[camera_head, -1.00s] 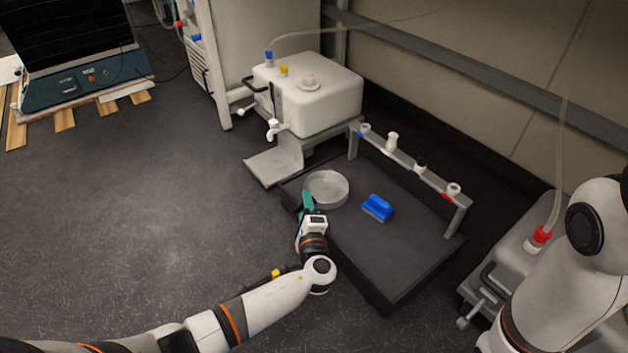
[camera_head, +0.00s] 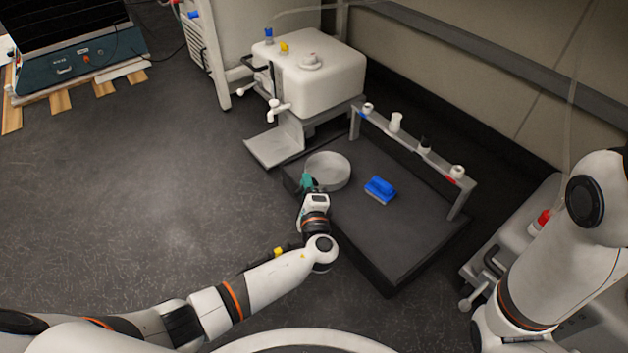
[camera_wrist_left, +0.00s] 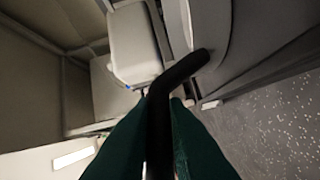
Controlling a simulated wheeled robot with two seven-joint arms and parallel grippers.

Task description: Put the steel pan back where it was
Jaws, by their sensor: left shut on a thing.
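The steel pan (camera_head: 329,173) is a shallow, round grey dish at the left end of the low black platform (camera_head: 395,240) in the head view. My left gripper (camera_head: 307,184), with green fingers, is shut on its near-left side. I cannot tell whether the pan touches the platform or hangs just above it. In the left wrist view the green fingers (camera_wrist_left: 160,125) close around a dark bent bar (camera_wrist_left: 176,78); which part of the pan this is stays unclear. My right gripper is out of view.
A blue brush-like block (camera_head: 380,188) lies on the platform right of the pan. A white tank (camera_head: 318,80) with a tap stands behind it, over a grey sloped tray (camera_head: 268,150). A rail (camera_head: 410,158) with several small fittings runs along the back. The platform's front is clear.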

